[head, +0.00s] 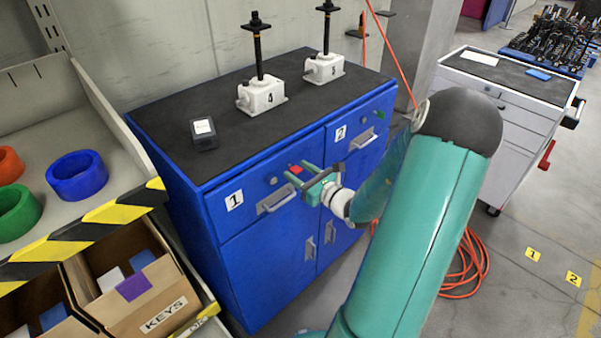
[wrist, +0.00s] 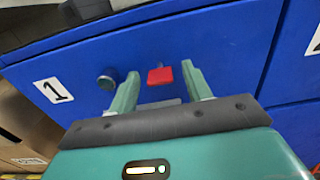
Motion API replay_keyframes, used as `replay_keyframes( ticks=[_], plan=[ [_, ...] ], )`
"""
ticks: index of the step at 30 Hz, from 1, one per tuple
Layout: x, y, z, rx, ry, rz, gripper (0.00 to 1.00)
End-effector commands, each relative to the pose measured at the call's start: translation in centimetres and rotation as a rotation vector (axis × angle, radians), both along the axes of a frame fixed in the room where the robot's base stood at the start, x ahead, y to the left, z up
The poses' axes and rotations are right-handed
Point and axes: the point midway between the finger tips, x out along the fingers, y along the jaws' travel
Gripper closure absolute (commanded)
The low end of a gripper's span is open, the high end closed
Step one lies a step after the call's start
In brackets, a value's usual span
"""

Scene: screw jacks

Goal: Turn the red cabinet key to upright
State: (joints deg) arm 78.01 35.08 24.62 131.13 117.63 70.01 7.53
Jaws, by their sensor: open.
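The red cabinet key (wrist: 160,76) shows in the wrist view as a flat red head on the blue drawer front, with its wide side lying across. It also shows in the head view (head: 295,169), just above my gripper. My gripper (head: 296,177) is open in front of the cabinet's upper left drawer. In the wrist view its two teal fingers (wrist: 162,82) stand on either side of the key, with a gap on both sides. I cannot tell how far the fingertips are from the drawer front.
The blue cabinet (head: 265,250) carries two screw jacks (head: 262,95) and a small dark device (head: 204,133) on top. A round knob (wrist: 106,80) sits left of the key, near the label 1. A drawer handle (head: 277,203) lies below. A shelf (head: 110,190) stands at the left.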

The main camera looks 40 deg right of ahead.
Motion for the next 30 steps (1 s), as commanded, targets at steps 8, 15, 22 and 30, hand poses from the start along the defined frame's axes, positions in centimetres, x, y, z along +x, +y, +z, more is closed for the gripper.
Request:
replay_keyframes(
  ticks=[8, 15, 22, 30],
  plan=[
    [-0.04, 0.00, 0.00, 0.000, 0.000, 0.000, 0.94],
    [-0.05, 0.00, 0.00, -0.011, 0.000, 0.000, 0.96],
    [0.00, 0.07, 0.01, -0.082, -0.003, 0.002, 0.95],
    [0.00, 0.10, -0.01, -0.274, -0.008, 0.003, 0.95]
  ],
)
